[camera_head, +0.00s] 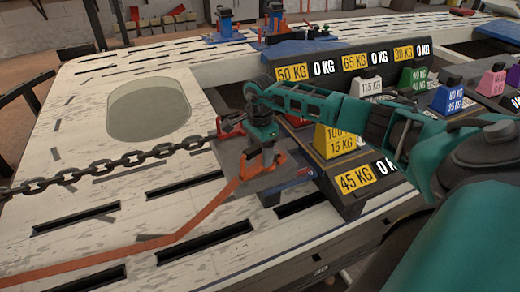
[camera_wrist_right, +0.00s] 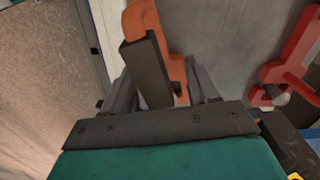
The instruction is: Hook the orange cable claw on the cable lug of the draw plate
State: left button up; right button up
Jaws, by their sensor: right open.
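The orange cable (camera_head: 150,243) runs over the bench from the lower left to an orange claw (camera_head: 249,166) at the dark draw plate (camera_head: 228,160). My right gripper (camera_head: 263,158) is over the plate, right at the claw. In the right wrist view an orange part (camera_wrist_right: 148,22) with a dark flat piece (camera_wrist_right: 148,70) lies between the open fingers of this gripper (camera_wrist_right: 160,75). A second red-orange hooked part (camera_wrist_right: 292,65) shows at the right there. The cable lug cannot be made out clearly. My left gripper is out of view.
A black chain (camera_head: 100,167) runs from the left to a red hook (camera_head: 230,124) by the plate. The slotted bench (camera_head: 75,130) has free room at the left.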

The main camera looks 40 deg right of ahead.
pick_arm(q)
jog(key=p, duration=0.1)
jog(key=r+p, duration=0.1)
jog(key=p, duration=0.1)
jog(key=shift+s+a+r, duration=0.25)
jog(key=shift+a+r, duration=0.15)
pick_arm(e)
notch_tip(320, 180, up, 13)
